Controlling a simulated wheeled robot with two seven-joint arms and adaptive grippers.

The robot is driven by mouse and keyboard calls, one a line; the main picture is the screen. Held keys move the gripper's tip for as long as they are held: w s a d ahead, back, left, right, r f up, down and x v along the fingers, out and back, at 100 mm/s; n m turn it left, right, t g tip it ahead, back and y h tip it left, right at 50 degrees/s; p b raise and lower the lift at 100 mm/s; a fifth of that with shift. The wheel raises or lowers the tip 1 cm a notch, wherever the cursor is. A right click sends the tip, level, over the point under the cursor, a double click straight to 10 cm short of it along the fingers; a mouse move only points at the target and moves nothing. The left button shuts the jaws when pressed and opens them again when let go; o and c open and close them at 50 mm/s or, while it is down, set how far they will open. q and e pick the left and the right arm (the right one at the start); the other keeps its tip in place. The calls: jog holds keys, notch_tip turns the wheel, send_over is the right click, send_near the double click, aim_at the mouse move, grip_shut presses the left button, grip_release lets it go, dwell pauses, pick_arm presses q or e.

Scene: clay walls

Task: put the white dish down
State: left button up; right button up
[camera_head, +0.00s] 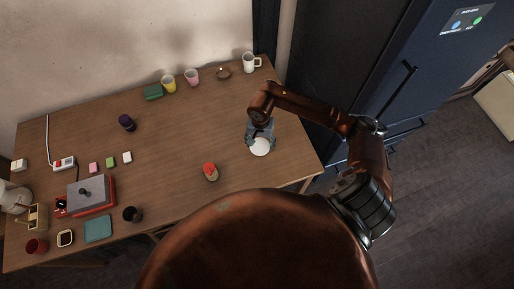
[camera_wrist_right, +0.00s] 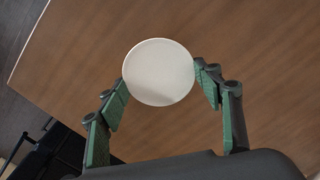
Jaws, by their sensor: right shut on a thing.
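The white dish (camera_head: 260,147) is a small round plate near the right end of the wooden table (camera_head: 170,190). My right gripper (camera_head: 262,136) reaches over the table from the right and is shut on the dish. In the right wrist view the dish (camera_wrist_right: 158,72) sits between the green-padded fingers of the right gripper (camera_wrist_right: 165,88), its face toward the camera. The wood surface is behind it. I cannot tell whether the dish touches the table. My left gripper is not in view.
A red-topped object (camera_head: 210,171) stands left of the dish. A white mug (camera_head: 250,62), a brown bowl (camera_head: 223,72) and cups line the back edge. Several items crowd the left end. The table around the dish is clear, and its right edge is near.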

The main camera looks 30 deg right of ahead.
aim_at(257, 146)
jog(key=shift+w+a+f, duration=0.2)
jog(key=shift+a+f, duration=0.2)
jog(key=shift+f, duration=0.15)
notch_tip(257, 146, down, 2)
jog(key=shift+a+f, duration=0.15)
jog(key=shift+f, duration=0.5)
jog(key=shift+f, duration=0.2)
jog(key=o, duration=1.1)
jog(key=shift+r, duration=0.1)
jog(key=shift+r, duration=0.1)
notch_tip(257, 146, up, 12)
jog(key=shift+r, duration=0.1)
